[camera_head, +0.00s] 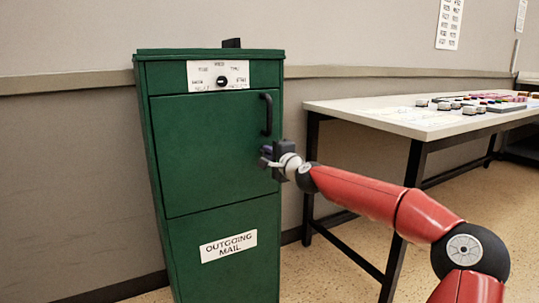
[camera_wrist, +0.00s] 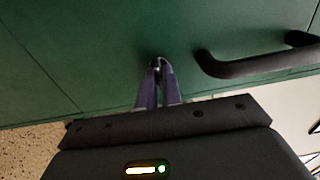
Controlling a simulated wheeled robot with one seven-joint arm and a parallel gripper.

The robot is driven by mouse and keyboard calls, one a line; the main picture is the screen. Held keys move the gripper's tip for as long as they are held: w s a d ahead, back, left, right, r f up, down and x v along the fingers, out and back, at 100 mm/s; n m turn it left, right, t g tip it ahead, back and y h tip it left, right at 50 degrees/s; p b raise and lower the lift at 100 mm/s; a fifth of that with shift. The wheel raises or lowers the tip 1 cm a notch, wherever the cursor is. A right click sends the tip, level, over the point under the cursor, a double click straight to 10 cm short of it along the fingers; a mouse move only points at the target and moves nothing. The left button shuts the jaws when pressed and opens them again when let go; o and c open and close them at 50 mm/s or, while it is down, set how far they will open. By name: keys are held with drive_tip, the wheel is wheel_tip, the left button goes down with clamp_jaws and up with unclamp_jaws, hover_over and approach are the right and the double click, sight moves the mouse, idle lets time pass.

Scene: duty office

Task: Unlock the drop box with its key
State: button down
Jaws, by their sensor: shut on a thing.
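The green drop box (camera_head: 190,150) stands against the wall in the head view, with its door closed. A dark handle (camera_head: 267,115) is on the door's right side; it also shows in the wrist view (camera_wrist: 255,66). My gripper (camera_head: 265,155) is at the door's right edge, just below the handle. In the wrist view its fingertips (camera_wrist: 158,72) are shut together on a small metallic piece, apparently the key (camera_wrist: 157,63), at the door face. The key is mostly hidden between the fingers. The lock is hidden behind them, so I cannot tell how far in the key is.
A white panel with a dark knob (camera_head: 222,82) is at the top of the box, and an "OUTGOING MAIL" label (camera_head: 228,246) is low on it. A white table (camera_head: 400,121) with several small items stands to the right. Speckled floor is open between them.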

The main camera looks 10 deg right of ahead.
drive_tip(key=c, duration=1.6)
unclamp_jaws()
drive_tip(key=shift+d, duration=0.1)
drive_tip(key=shift+b+v, duration=0.3)
drive_tip(key=shift+v, duration=3.55)
